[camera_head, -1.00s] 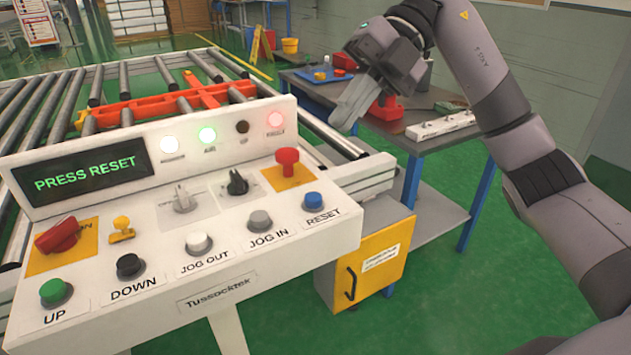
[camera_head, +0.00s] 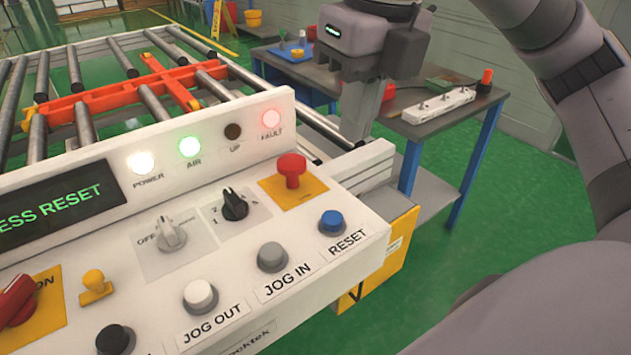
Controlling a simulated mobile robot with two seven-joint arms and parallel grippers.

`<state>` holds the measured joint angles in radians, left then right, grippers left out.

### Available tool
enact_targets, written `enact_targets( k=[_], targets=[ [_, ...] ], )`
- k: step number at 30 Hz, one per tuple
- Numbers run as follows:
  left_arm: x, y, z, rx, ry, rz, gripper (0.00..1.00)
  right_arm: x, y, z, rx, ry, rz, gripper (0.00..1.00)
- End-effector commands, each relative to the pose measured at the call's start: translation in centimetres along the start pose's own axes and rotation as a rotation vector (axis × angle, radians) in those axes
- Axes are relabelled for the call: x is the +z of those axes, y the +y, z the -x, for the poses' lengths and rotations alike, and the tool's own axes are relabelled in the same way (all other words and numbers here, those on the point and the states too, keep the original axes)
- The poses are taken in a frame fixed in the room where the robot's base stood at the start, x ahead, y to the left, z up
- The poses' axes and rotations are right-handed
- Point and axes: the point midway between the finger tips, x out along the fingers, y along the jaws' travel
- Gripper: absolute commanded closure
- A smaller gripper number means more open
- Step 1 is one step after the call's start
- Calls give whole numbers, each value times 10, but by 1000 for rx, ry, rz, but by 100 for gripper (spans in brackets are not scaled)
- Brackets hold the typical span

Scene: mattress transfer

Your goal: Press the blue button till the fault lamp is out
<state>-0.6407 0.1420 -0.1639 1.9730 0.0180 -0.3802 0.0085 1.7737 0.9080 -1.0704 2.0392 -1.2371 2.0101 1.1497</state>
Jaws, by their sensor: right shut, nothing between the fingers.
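The blue button (camera_head: 332,222) sits at the right end of the white control panel (camera_head: 356,249), above the label RESET. The fault lamp (camera_head: 271,121), labelled FAULT, glows pale red at the right end of the lamp row. The display (camera_head: 58,204) shows green text, cut off by the left edge to "ESS RESET". My right gripper (camera_head: 355,138) points down behind and above the blue button, apart from it. Its fingers are shut and empty, and their tips are close to the panel's far right side in the picture. My left gripper is not in view.
A red mushroom button (camera_head: 291,170) stands on a yellow plate near the blue button. The grey JOG IN button (camera_head: 272,257) is to its left. A roller conveyor (camera_head: 110,125) lies behind the panel. A workbench (camera_head: 440,126) stands behind my right gripper.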

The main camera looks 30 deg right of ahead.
Motion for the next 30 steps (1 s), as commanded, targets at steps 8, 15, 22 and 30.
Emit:
enact_targets(
  k=[8,15,22,30],
  targets=[
    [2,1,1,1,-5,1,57,0,0,0,-3,-1,1,100],
    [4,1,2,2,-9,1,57,0,0,-2,-2,0,1,100],
    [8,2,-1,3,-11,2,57,-1,-1,-30,-4,4,1,100],
    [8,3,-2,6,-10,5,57,-1,-1,-87,-4,5,1,100]
  ],
)
